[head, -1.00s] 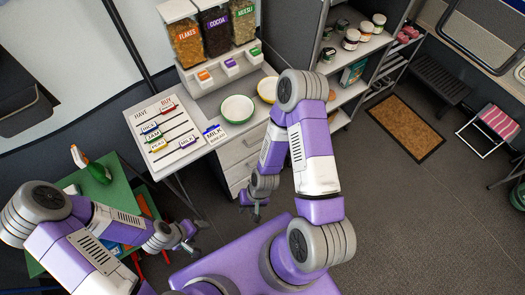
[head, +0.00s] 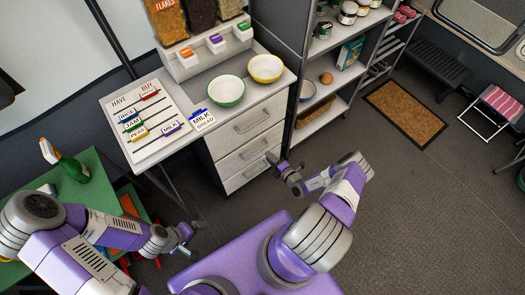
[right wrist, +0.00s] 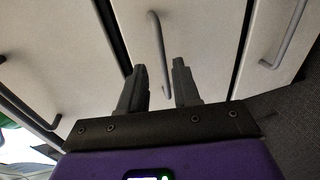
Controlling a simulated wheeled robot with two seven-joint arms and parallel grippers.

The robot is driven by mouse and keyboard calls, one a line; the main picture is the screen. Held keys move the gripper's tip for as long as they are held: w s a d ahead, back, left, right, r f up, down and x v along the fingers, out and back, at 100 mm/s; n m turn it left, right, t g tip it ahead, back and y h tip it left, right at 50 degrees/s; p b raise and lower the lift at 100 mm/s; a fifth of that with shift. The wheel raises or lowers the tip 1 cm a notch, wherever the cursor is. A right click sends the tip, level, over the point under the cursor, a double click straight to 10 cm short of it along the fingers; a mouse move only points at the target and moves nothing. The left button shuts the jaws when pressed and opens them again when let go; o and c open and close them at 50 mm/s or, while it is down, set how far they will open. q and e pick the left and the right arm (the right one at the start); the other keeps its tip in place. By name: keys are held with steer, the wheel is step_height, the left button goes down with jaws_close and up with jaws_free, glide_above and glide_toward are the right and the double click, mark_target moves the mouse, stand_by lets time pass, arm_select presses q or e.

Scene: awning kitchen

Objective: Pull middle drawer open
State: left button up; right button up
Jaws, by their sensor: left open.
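The white drawer unit under the counter has three shut drawers, each with a grey bar handle. The middle drawer (head: 243,155) is closed, with its handle (head: 256,148) in clear sight. My right gripper (head: 273,163) is in front of the lower drawers. In the right wrist view the right gripper (right wrist: 159,68) has its fingers apart, one on each side of the middle handle (right wrist: 156,30) in the picture; contact cannot be made out. My left gripper (head: 190,232) is open and empty, low beside the green table.
The counter above holds a green bowl (head: 226,91), a yellow bowl (head: 265,68) and dispensers (head: 210,50). An open shelf unit (head: 318,45) stands right of the drawers. A green table (head: 90,195) is at the left. The floor (head: 420,210) at the right is clear.

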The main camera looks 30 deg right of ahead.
mark_target(262, 149)
steer(key=shift+h, duration=0.3)
steer(key=b+x, duration=0.1)
steer(key=x, duration=0.2)
steer(key=b+x, duration=0.1)
steer(key=x, duration=0.3)
steer(key=shift+w+d+f, duration=0.15)
steer(key=shift+w+d, duration=0.1)
steer(key=shift+c, duration=0.3)
jaws_close()
